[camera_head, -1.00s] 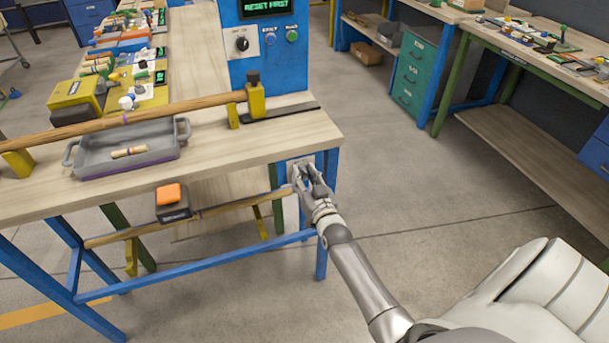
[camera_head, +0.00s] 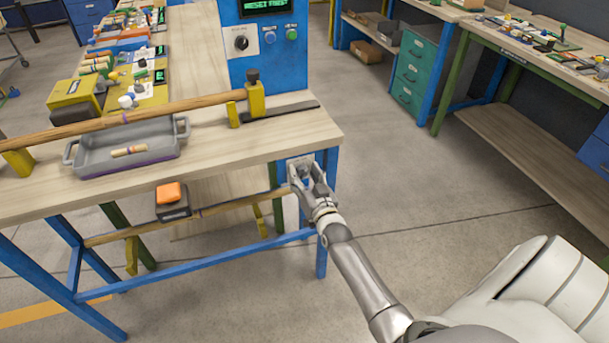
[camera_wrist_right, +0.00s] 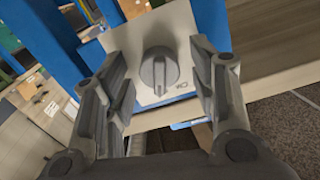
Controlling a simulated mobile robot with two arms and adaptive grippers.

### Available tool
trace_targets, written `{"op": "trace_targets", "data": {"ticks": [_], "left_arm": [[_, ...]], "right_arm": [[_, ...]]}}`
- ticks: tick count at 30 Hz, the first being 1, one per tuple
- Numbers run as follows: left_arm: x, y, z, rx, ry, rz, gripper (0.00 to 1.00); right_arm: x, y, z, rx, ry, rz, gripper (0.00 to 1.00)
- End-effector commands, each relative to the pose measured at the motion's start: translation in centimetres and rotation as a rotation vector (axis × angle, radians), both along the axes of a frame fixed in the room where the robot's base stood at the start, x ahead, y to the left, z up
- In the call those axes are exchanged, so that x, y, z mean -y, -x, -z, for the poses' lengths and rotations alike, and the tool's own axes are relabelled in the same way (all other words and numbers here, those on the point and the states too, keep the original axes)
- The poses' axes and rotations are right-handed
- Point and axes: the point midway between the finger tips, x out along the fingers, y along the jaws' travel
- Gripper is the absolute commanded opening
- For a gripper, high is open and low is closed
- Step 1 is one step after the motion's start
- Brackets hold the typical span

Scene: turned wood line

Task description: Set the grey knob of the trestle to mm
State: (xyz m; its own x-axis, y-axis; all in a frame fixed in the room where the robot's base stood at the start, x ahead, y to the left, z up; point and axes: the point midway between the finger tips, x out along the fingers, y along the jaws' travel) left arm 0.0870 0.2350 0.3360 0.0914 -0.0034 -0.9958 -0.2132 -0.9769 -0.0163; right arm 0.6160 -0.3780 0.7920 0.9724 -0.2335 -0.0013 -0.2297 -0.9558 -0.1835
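In the right wrist view a grey knob (camera_wrist_right: 159,70) with a raised grip bar sits on a pale plate (camera_wrist_right: 180,32) fixed to the blue trestle frame. A small mark shows beside the knob at its lower right; I cannot read it as mm. My right gripper (camera_wrist_right: 160,85) is open, with one finger on each side of the knob and a gap to it on both sides. In the head view my right gripper (camera_head: 306,175) is at the trestle's front right corner and hides the knob. My left gripper is not in view.
The wooden tabletop (camera_head: 230,150) lies just above the right gripper. A grey tray (camera_head: 130,165) and a long wooden rod (camera_head: 150,108) are on it. A blue control box (camera_head: 262,75) with a black knob stands behind. The floor at right is free.

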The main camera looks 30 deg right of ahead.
Motion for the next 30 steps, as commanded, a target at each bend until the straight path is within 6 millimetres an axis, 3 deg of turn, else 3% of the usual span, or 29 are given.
{"op": "trace_targets", "data": {"ticks": [10, 24, 30], "left_arm": [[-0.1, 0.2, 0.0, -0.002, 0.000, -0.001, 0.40], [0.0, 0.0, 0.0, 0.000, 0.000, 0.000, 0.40], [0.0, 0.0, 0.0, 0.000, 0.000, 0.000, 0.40]], "right_arm": [[-0.3, 1.1, 0.1, -0.001, 0.000, 0.000, 0.53], [-2.3, 9.6, 0.0, -0.001, 0.000, 0.001, 0.53], [-2.7, 11.4, 0.0, 0.000, 0.000, 0.000, 0.53]]}}
